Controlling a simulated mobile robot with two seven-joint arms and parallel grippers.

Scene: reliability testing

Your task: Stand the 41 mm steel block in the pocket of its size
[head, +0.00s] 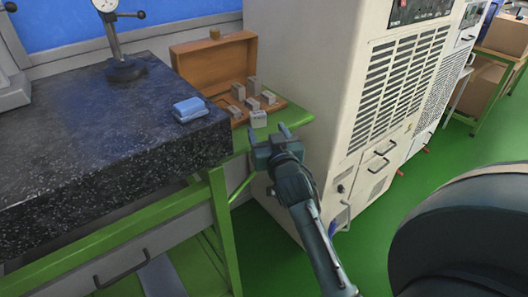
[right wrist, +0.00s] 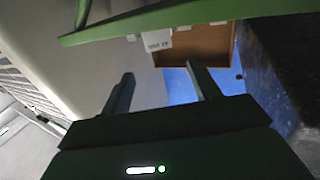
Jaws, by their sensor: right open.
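An open wooden case (head: 213,58) stands on the green bench, lid raised, with several grey steel blocks in it, such as a tall one (head: 252,86). A grey block (head: 258,119) with dark marking is at the case's front edge; I cannot tell whether it is in the case or on the bench. The marked block also shows in the right wrist view (right wrist: 158,40), but its marking is too small to read. My right gripper (head: 267,132) is open and empty, just in front of the bench edge, apart from that block. The pockets are too small to make out. My left gripper is not in view.
A large cream cabinet (head: 310,90) stands close on the right of the bench. A green bench strip (head: 295,119) is bare beside the case.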

